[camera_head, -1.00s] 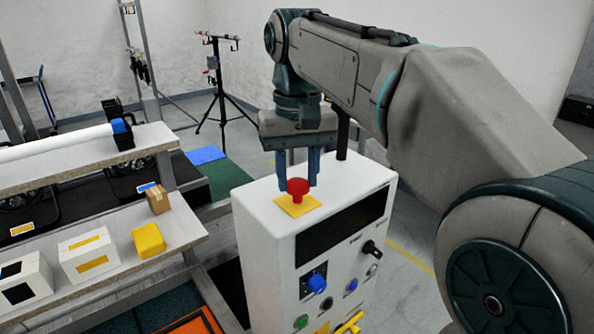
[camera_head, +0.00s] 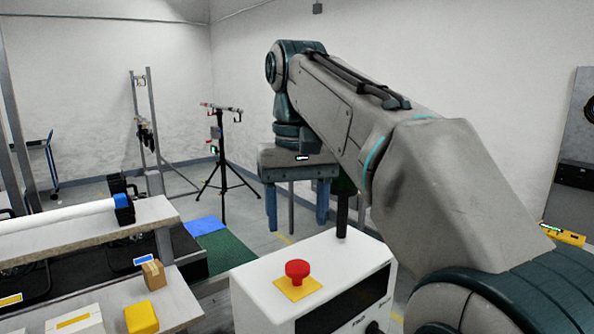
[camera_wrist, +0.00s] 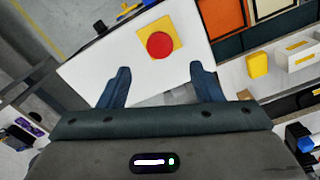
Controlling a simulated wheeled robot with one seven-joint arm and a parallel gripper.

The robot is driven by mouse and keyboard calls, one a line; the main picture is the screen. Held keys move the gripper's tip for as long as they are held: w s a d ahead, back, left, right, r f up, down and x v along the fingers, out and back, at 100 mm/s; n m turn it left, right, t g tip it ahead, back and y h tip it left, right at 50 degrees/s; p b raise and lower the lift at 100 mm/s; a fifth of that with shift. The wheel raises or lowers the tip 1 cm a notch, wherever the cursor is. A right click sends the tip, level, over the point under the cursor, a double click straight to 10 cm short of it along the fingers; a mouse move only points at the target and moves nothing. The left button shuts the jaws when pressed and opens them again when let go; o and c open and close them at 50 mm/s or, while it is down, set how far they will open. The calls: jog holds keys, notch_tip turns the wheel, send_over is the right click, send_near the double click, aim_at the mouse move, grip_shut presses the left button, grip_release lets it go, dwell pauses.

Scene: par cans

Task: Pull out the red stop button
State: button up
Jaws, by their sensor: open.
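The red stop button (camera_head: 298,269) stands on a yellow square plate (camera_head: 296,289) on top of the white control box (camera_head: 256,292). My gripper (camera_head: 296,222) is open and empty, with its fingers pointing down, above and behind the button in the head view. In the wrist view the button (camera_wrist: 160,45) lies ahead of the gap between my two fingers (camera_wrist: 157,78), apart from both. The button's stem is mostly hidden under its cap.
A dark post (camera_head: 342,215) rises from the back of the white box, close to my gripper. At left, a bench (camera_head: 165,305) carries a yellow block (camera_head: 141,317) and a small cardboard box (camera_head: 153,273). A tripod stand (camera_head: 223,150) is farther back.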

notch_tip(320, 180, up, 6)
jog(key=p, duration=0.2)
jog(key=shift+r, duration=0.2)
